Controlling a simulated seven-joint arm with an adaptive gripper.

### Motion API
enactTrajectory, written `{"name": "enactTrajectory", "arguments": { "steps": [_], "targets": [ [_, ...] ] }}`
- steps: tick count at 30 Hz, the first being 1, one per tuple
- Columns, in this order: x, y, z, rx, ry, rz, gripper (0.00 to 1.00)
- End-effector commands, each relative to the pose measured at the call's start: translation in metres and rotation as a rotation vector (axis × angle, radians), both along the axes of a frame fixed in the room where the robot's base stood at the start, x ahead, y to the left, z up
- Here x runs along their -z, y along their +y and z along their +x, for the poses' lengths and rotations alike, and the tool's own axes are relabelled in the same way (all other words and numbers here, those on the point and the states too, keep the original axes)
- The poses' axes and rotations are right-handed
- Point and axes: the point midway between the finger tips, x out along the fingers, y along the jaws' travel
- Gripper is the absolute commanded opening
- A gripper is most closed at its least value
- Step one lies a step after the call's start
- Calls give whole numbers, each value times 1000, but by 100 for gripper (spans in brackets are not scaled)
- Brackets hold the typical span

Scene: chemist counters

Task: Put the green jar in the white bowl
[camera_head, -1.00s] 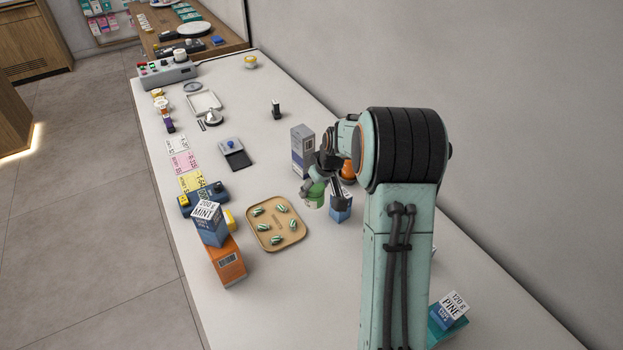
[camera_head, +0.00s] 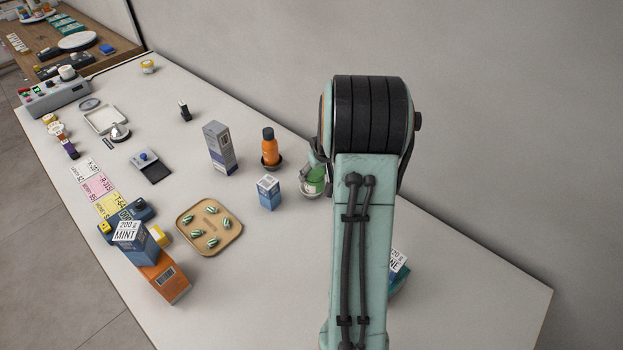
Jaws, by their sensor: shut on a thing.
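The green jar (camera_head: 317,175) shows just left of my arm, partly hidden behind it. My gripper (camera_head: 308,174) is mostly hidden behind my arm; the part that shows is at the jar, and it is shut on it. A pale curved edge (camera_head: 313,191) shows under the jar. I cannot tell whether it is the white bowl or part of the jar, nor whether the jar touches anything below. No other white bowl is clearly in view.
An orange bottle (camera_head: 270,148) in a dark dish, a tall grey box (camera_head: 220,147) and a small blue box (camera_head: 268,192) stand left of the jar. A wooden tray (camera_head: 188,239) of striped sweets lies nearer. Free counter lies at right.

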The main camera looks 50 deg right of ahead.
Motion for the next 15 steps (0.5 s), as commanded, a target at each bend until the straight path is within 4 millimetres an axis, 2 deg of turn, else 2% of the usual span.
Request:
{"name": "enactTrajectory", "arguments": {
  "steps": [3,6,9,15],
  "targets": [
    [17,-24,25,-2,0,2,12],
    [41,-35,36,-1,2,4,12],
    [56,-44,46,-1,0,2,12],
    [71,-53,56,-2,0,2,12]
  ]
}}
